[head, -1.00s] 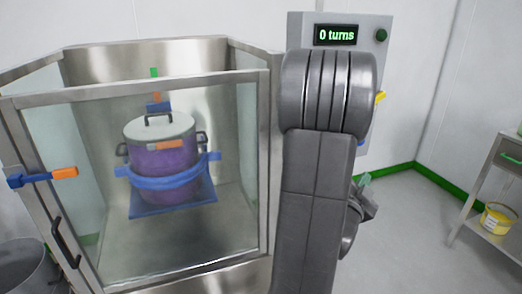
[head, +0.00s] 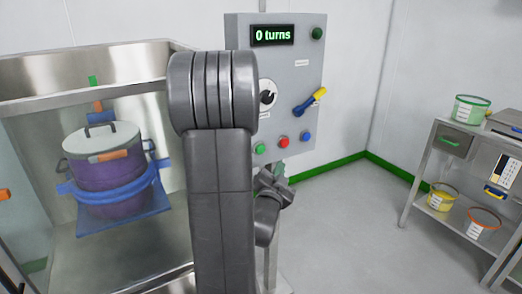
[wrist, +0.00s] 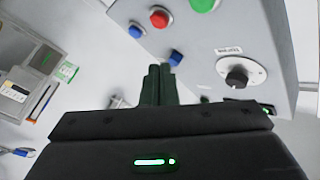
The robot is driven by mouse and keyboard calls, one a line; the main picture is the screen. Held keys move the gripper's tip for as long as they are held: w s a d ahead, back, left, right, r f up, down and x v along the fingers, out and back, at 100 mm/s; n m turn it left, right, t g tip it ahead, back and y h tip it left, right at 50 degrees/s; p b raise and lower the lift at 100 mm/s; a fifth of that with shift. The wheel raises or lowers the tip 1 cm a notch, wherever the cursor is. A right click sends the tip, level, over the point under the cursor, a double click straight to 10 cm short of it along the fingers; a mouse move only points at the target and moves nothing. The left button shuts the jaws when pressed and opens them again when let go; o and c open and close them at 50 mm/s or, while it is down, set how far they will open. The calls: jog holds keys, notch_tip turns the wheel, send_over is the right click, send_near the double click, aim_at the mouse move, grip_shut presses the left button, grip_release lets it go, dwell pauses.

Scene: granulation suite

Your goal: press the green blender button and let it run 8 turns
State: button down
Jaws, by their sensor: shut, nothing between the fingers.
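The green button (head: 260,149) is at the lower left of the grey control panel (head: 285,60), beside my arm. It also shows at the top edge of the wrist view (wrist: 203,5). The turn display (head: 272,35) reads "0 turns". My gripper (wrist: 160,72) is shut and empty in front of the panel, apart from the green button. In the head view the gripper (head: 279,168) shows just below the buttons, partly hidden by my arm. The blender bin (head: 106,170) is purple with a pale lid, strapped in blue inside the steel enclosure.
Beside the green button are a red button (head: 284,142) and a blue button (head: 306,137). A steel shelf (head: 436,160) with tubs stands at right. The floor between is clear.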

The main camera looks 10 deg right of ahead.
aim_at(260, 149)
jog(key=w+a+p, duration=0.1)
jog(key=w+a, duration=0.1)
jog(key=w, duration=0.5)
jog(key=shift+w+a+p, duration=0.25)
jog(key=shift+a+p, duration=0.1)
jog(key=shift+p, duration=0.05)
jog(key=shift+w+f, duration=0.1)
dwell(1.6)
jog(key=shift+w+a+b, duration=0.15)
jog(key=shift+w+b, duration=0.15)
jog(key=shift+b, duration=0.1)
